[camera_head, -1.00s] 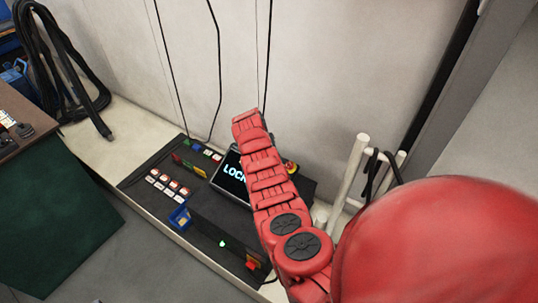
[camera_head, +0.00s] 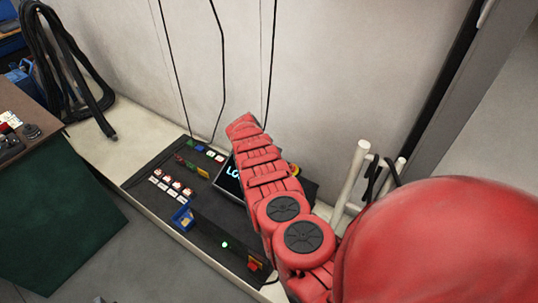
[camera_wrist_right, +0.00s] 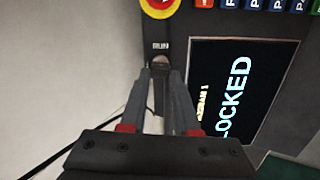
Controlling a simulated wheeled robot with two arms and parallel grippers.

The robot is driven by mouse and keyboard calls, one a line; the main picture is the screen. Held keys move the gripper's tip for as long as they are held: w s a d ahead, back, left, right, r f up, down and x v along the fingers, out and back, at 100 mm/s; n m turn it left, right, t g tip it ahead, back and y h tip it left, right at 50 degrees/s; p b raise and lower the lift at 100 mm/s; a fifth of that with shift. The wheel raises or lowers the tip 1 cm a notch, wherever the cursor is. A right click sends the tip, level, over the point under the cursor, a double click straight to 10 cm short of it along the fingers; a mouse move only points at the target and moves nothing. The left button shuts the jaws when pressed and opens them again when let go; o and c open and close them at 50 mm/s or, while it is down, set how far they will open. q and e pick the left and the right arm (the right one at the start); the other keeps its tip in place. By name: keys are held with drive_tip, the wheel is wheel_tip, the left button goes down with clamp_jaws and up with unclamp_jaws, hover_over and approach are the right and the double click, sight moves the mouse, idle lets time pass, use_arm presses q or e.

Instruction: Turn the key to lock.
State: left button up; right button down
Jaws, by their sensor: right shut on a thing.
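My right gripper (camera_wrist_right: 161,80) shows in the right wrist view with its two fingers closed in at the key switch (camera_wrist_right: 160,60), below a label that reads RUN. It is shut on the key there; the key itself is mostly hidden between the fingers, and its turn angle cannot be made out. The screen (camera_wrist_right: 232,95) beside it reads LOCKED in large pale letters, with smaller yellow text. In the head view my red right arm covers the gripper, the key switch and part of the screen (camera_head: 229,182). My left gripper is not in view.
The black control panel (camera_head: 150,172) carries rows of buttons, a blue holder (camera_head: 182,217) and a lit green lamp (camera_head: 225,245). A red and yellow stop button (camera_wrist_right: 160,4) sits close to the key switch. White posts (camera_head: 352,172) stand right of the panel.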

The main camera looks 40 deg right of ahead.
drive_tip(key=shift+a+n, duration=0.1)
drive_tip(key=shift+n, duration=0.4)
drive_tip(key=shift+s+f, duration=0.15)
drive_tip(key=c, duration=0.6)
unclamp_jaws()
drive_tip(key=shift+c, duration=0.2)
drive_tip(key=shift+a+r+p, duration=0.2)
drive_tip(key=shift+r+p, duration=0.3)
drive_tip(key=shift+p, duration=0.05)
drive_tip(key=p+v, duration=0.2)
drive_tip(key=v, duration=0.1)
drive_tip(key=shift+a, duration=0.15)
drive_tip(key=v, duration=1.3)
drive_tip(key=shift+p, duration=0.4)
drive_tip(key=shift+r, duration=0.1)
